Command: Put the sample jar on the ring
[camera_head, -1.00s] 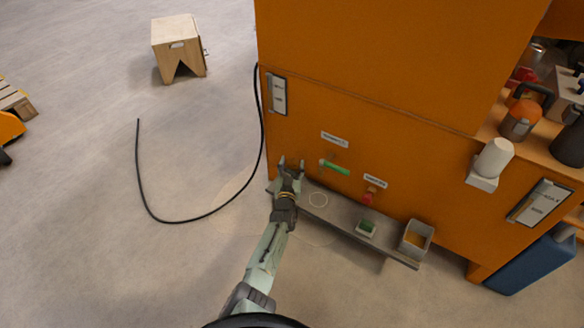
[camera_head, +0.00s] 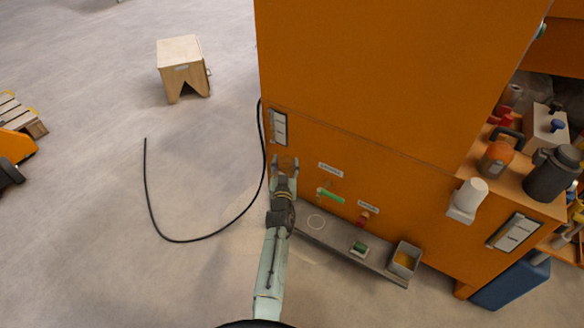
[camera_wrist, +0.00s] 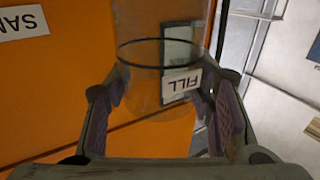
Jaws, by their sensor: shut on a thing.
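The sample jar (camera_wrist: 160,60) is a clear, see-through cylinder with a dark band around it. In the wrist view it stands between the two fingers of my gripper (camera_wrist: 162,112), which is shut on it. In the head view my gripper (camera_head: 285,165) is in front of the orange cabinet, above the left end of a grey shelf; the jar is too faint to make out there. The ring (camera_head: 316,222) is a thin pale circle on the shelf, to the right of and below my gripper. Nothing is seen standing on it.
The grey shelf (camera_head: 340,240) carries a small green-topped item (camera_head: 359,248) and a bin (camera_head: 404,260) right of the ring. A green handle (camera_head: 330,195) and a red knob (camera_head: 363,218) stick out from the orange cabinet (camera_head: 370,90) above it. A black cable (camera_head: 190,240) lies on the floor.

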